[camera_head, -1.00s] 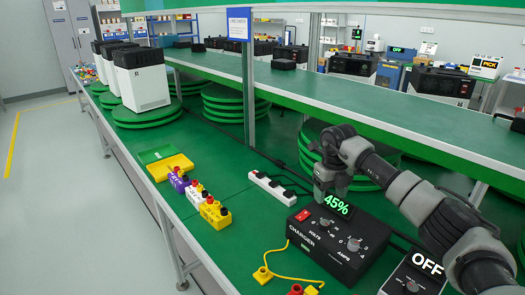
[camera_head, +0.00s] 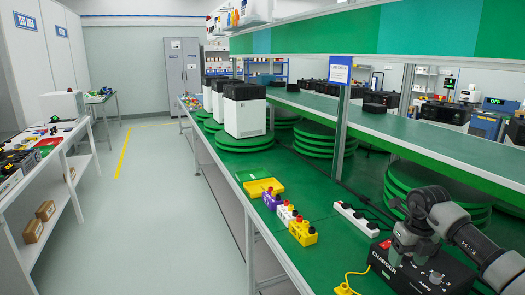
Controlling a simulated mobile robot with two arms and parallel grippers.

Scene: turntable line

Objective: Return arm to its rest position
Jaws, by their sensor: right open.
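My right arm comes in from the lower right. My right gripper (camera_head: 404,262) points down, open and empty, over the black charger (camera_head: 436,277). It hides part of the charger's top, including its display; whether it touches the charger I cannot tell. My left gripper is not in view.
A white power strip (camera_head: 357,219) lies left of the gripper. Purple, white and yellow (camera_head: 302,232) terminal blocks and an open yellow box (camera_head: 263,187) stand along the green bench (camera_head: 285,165). White units on green turntables stand farther back. A grey aisle (camera_head: 150,210) is clear at left.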

